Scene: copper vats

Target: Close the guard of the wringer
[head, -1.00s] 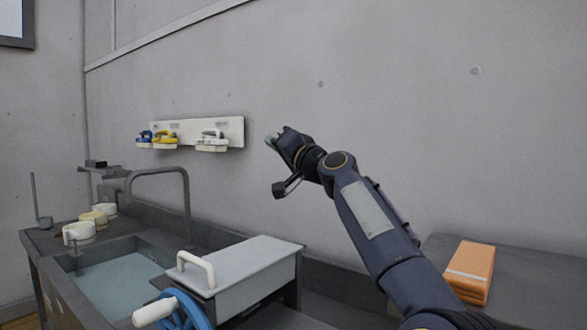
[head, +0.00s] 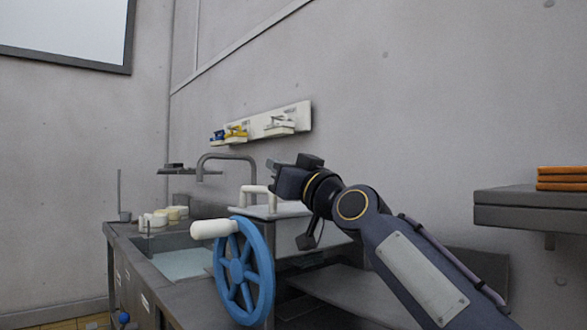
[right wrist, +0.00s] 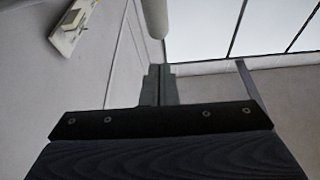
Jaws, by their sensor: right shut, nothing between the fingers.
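The wringer is a grey box beside the sink with a blue wheel (head: 243,270) and white crank knob (head: 213,229) at its front. Its light grey guard (head: 290,209) has a white handle (head: 250,197) and looks roughly level over the body. Whether it sits fully down is hidden. My right gripper (head: 275,172) is shut and empty, just above and right of the handle in the picture; contact cannot be told. In the right wrist view its fingers (right wrist: 159,84) are together, with a pale rounded bar (right wrist: 153,16) beyond them. My left gripper is out of view.
A sink (head: 183,264) with a curved tap (head: 222,157) lies left of the wringer. Cream cups (head: 165,215) stand on its edge. Orange slabs (head: 562,180) lie on a grey shelf (head: 520,206) at right.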

